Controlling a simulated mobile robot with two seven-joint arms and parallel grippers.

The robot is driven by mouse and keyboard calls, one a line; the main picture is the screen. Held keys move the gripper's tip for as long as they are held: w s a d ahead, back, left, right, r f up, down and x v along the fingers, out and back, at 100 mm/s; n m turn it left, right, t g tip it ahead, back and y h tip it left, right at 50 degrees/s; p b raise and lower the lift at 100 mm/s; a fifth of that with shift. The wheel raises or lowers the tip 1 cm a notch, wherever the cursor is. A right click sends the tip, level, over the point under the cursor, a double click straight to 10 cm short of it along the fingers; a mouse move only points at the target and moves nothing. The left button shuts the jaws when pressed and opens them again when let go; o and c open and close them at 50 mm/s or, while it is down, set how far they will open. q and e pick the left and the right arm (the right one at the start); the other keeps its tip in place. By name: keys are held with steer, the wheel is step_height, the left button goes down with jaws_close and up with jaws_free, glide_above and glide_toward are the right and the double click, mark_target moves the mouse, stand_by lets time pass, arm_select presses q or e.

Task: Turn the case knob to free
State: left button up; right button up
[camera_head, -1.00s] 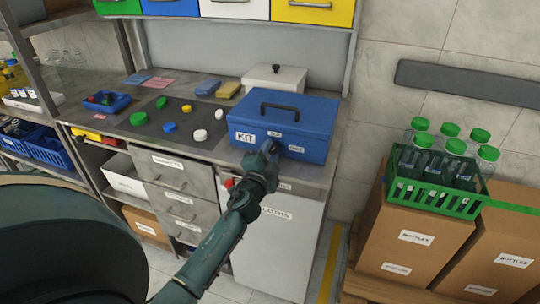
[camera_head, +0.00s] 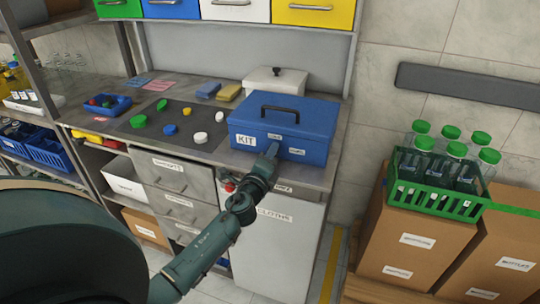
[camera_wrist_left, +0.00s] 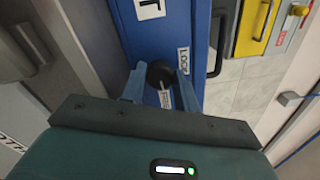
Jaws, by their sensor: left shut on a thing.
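The blue case (camera_head: 325,117) labelled KIT stands lid shut on the counter, with a black handle on top. Its round black knob (camera_wrist_left: 160,73) sits on the front face and shows in the left wrist view; in the head view my gripper hides it. A LOCK label (camera_wrist_left: 184,61) and a second label (camera_wrist_left: 165,99), apparently FREE, are beside the knob. My left gripper (camera_wrist_left: 160,84) has its two blue fingers on either side of the knob, shut on it. I cannot tell exactly where the knob points. My right gripper is not in view.
On the counter left of the case are a dark mat (camera_head: 165,141) with coloured caps, sponges (camera_head: 229,92) and a small blue tray (camera_head: 107,104). A white lidded box (camera_head: 275,80) stands behind the case. A green bottle crate (camera_head: 436,194) sits on cartons at the right.

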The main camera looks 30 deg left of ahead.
arm_select(q)
steer(key=shift+m, duration=0.7)
steer(key=o, duration=1)
steer(key=shift+c, duration=0.2)
steer(key=shift+s+f, duration=0.15)
steer(key=shift+f, duration=0.05)
